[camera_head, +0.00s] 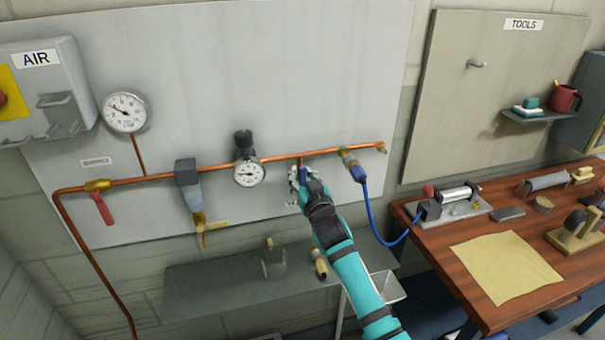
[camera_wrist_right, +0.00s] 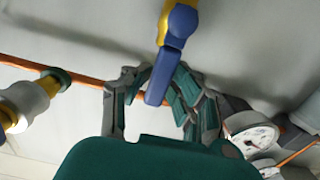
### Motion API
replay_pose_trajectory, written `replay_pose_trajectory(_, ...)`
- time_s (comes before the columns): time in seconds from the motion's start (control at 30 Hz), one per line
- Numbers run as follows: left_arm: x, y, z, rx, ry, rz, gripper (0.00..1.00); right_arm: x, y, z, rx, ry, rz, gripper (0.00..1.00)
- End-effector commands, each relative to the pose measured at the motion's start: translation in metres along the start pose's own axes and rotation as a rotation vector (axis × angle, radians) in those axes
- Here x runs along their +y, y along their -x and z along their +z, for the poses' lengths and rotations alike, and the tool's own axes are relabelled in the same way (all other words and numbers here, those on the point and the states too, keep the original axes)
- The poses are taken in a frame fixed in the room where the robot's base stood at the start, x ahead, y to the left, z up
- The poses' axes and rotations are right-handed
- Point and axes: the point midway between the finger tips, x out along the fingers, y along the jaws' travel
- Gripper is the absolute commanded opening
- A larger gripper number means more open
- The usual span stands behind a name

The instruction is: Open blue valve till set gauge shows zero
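The blue valve's handle (camera_wrist_right: 168,70) hangs from a yellow valve body (camera_wrist_right: 164,10) in the right wrist view; in the head view it is a small blue patch (camera_head: 303,175) below the copper pipe. My right gripper (camera_head: 300,178) is at the handle, one finger on each side, and looks shut on it; the fingers (camera_wrist_right: 163,85) partly overlap it. The gauge (camera_head: 249,174) below a black-knobbed regulator, likely the set gauge, sits left of my gripper. It also shows in the wrist view (camera_wrist_right: 257,139); its reading is too small to tell. My left gripper is not in view.
A larger gauge (camera_head: 125,111) and a red lever (camera_head: 102,208) are on the pipe's left part. A blue hose (camera_head: 370,208) runs from a coupling (camera_head: 348,159) right of my gripper to the wooden bench (camera_head: 480,250). A grey shelf (camera_head: 205,284) is below the pipe.

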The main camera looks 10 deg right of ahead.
Motion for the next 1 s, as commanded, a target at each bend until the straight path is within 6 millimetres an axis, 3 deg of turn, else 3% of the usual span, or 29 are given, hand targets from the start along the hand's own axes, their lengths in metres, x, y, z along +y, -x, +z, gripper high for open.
replay_pose_trajectory(0.13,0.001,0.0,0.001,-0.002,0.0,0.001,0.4,0.001,-0.001,-0.004,0.007,-0.003,0.0,0.42)
replay_pose_trajectory(0.47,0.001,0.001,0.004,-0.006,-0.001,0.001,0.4,0.001,0.004,-0.006,0.011,-0.004,0.001,0.42)
replay_pose_trajectory(0.57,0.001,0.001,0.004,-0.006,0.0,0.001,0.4,0.001,0.016,-0.005,0.01,-0.004,0.001,0.42)
replay_pose_trajectory(1.0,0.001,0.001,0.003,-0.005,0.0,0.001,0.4,0.001,0.103,-0.003,0.007,-0.004,0.001,0.42)
